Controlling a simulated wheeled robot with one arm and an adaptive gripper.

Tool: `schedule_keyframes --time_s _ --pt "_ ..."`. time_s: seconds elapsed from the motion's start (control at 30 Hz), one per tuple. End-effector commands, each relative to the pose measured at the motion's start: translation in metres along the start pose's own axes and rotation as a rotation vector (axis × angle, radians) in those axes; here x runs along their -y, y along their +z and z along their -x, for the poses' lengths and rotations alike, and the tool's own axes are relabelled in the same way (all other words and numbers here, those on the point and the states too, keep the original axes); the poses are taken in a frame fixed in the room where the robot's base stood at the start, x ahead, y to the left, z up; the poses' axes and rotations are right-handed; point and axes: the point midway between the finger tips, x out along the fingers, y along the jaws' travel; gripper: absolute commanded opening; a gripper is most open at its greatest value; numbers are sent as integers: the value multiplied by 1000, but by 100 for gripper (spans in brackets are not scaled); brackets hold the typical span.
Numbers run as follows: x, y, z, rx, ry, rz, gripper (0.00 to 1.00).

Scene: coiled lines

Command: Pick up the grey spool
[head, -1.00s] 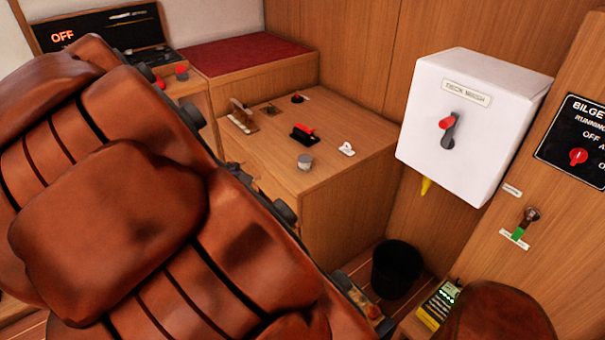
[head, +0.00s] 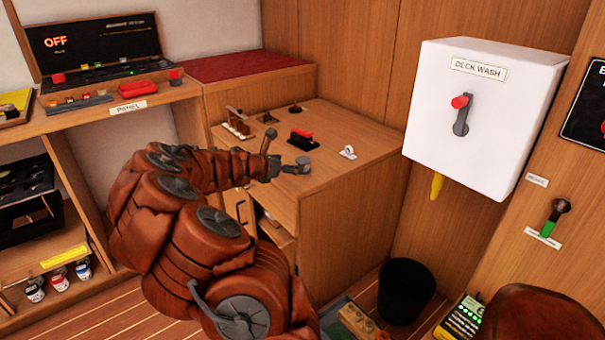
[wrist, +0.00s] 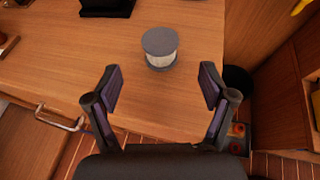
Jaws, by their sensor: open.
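The grey spool (wrist: 160,47) stands upright on the wooden cabinet top in the wrist view, with grey ends and a pale wound middle. My gripper (wrist: 161,88) is open and empty, its two fingers spread apart. The spool lies beyond the fingertips, roughly centred between them and not touched.
A white deck wash box (head: 485,115) hangs at right. A black bin (head: 405,290) stands on the floor.

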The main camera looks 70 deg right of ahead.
Motion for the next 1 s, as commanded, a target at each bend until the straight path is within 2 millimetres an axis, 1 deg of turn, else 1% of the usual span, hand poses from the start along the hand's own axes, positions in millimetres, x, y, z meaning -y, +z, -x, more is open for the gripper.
schedule_keyframes --time_s 0.07,0.3,0.47,0.57,0.8,1.0 --pt "0 -3 -6 -1 1 13 82" --pt "-1 -3 -24 -2 3 12 82" --pt "-1 -3 -31 -1 3 11 82" --pt "0 -4 -40 -1 1 11 82" --pt "-1 -5 -66 0 2 10 82" --pt "0 -5 -79 -2 1 11 82"
